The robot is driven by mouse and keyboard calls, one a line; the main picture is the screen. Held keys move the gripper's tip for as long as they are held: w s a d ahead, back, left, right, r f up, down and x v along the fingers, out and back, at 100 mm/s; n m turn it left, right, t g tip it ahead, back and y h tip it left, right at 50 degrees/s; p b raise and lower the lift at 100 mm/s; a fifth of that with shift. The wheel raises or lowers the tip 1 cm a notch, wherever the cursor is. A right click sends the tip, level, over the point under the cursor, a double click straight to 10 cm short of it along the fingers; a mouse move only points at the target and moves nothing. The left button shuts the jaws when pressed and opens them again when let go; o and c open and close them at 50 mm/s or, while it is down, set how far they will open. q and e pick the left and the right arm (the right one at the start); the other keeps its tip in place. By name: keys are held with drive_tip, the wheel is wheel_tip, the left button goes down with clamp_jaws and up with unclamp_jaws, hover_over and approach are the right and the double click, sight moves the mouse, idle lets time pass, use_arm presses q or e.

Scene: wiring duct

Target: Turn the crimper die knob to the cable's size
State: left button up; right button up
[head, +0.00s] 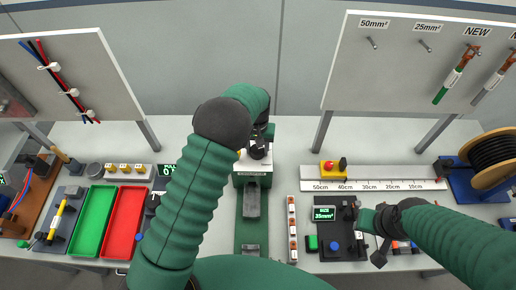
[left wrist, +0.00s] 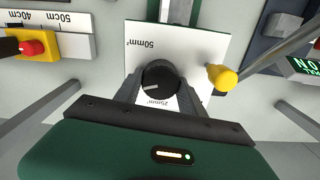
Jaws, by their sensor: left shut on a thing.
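The crimper (head: 252,205) is a green and grey machine with a white label plate in the middle of the table. In the left wrist view the black die knob (left wrist: 158,82) sits on its white plate (left wrist: 190,42), marked 50mm² and 25mm². The knob's white pointer line faces left in that view, between the two marks. My left gripper (left wrist: 155,92) is shut on the knob, a finger on each side. My right gripper (head: 360,218) is beside a dark gauge unit (head: 338,240); its fingers are too small to read. The gauge's display (head: 324,213) reads SIZE 35mm².
A yellow-tipped lever (left wrist: 222,78) stands close to the knob. A ruler strip (head: 400,185) and red emergency button (head: 327,165) lie right of the crimper. Green (head: 91,218) and red (head: 122,220) trays are at left. A cable reel (head: 492,155) stands far right.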

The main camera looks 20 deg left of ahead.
use_arm(q)
drive_tip(key=shift+s+f+n, duration=0.1)
drive_tip(key=shift+s+n, duration=0.1)
drive_tip(key=shift+n, duration=1.1)
drive_tip(key=o, duration=1.4)
drive_tip(key=shift+d, duration=0.1)
